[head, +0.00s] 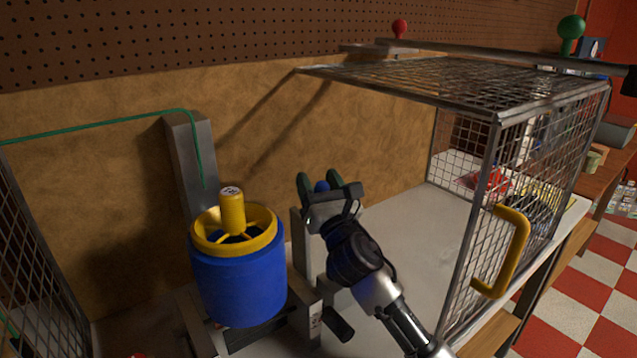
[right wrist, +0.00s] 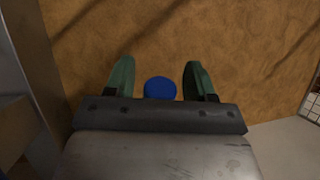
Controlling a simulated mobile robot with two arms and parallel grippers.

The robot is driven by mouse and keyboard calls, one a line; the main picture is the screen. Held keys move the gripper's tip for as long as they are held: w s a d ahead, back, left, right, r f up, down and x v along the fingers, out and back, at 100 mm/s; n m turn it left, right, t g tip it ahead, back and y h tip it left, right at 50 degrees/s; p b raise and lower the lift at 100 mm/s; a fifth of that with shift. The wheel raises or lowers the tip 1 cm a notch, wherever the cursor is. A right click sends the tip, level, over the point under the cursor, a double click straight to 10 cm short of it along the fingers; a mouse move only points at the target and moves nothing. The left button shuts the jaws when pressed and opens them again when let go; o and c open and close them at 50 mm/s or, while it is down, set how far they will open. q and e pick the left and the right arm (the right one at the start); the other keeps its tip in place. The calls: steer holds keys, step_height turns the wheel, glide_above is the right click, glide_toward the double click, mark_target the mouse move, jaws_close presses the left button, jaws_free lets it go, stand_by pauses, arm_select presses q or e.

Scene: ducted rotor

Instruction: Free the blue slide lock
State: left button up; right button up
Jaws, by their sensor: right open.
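The blue slide lock shows as a round blue knob (head: 322,186); it also shows in the right wrist view (right wrist: 160,88). My right gripper (head: 318,178) is open, with its green fingers on either side of the knob. In the right wrist view (right wrist: 160,63) a gap shows between the knob and each finger. The gripper hides the rest of the lock and the part that it sits on. My left gripper is not in view.
A blue ducted rotor (head: 238,285) with a yellow rim stands left of my right gripper, close to a grey post (head: 190,160). A wire mesh cage (head: 470,85) with a yellow handle (head: 513,250) is at the right. Bare tabletop (head: 405,230) lies between.

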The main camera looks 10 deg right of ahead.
steer(key=shift+s, duration=0.1)
steer(key=b+v, duration=0.1)
steer(key=v, duration=0.9)
steer(key=shift+s+f+b, duration=0.2)
steer(key=shift+s+b, duration=0.1)
steer(key=shift+b, duration=0.05)
